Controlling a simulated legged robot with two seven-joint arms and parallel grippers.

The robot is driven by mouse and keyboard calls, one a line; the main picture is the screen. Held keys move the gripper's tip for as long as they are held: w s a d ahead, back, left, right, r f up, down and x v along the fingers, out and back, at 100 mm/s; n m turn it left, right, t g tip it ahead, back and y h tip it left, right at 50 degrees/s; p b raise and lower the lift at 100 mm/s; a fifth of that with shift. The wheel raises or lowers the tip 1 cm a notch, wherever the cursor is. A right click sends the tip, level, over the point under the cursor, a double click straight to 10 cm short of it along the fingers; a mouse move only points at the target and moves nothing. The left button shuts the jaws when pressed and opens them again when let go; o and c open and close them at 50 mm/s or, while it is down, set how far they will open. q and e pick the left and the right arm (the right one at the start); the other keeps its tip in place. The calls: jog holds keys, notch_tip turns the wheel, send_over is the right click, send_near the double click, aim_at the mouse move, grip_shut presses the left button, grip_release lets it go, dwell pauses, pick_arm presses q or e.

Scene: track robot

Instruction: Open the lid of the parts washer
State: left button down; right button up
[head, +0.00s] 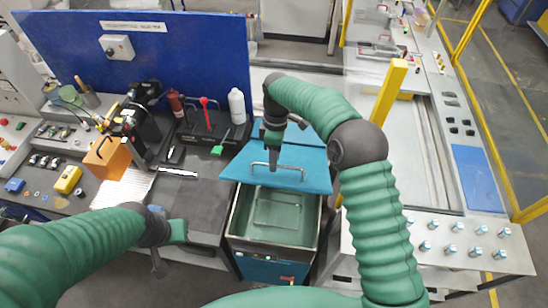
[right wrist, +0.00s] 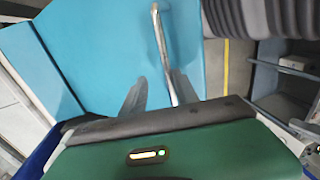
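The parts washer (head: 233,235) stands front centre with a teal body and a metal-rimmed basin. Its teal lid (head: 312,175) is raised and tilted back, so the basin inside (head: 270,225) shows with a wire handle in it. A metal bar handle (head: 285,167) is on the lid. My right gripper (head: 273,165) is at this handle. In the right wrist view, the fingers (right wrist: 158,95) are apart with the handle (right wrist: 161,45) between them, closer to the right finger. My left gripper (head: 165,250) is low over the bench's front edge, away from the lid; its opening is unclear.
Left of the washer is a dark bench (head: 205,205) with tools, an orange block (head: 107,158) and a white bottle (head: 236,106). A blue panel (head: 190,50) stands behind it. A yellow post (head: 388,95) and a conveyor line are to the right.

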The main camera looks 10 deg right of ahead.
jog(key=shift+w+r, duration=0.1)
jog(key=shift+r, duration=0.05)
jog(key=w+r+p, duration=0.3)
jog(key=r, duration=1.3)
jog(key=shift+d+p, duration=0.35)
jog(key=shift+d, duration=0.1)
jog(key=shift+r, duration=0.1)
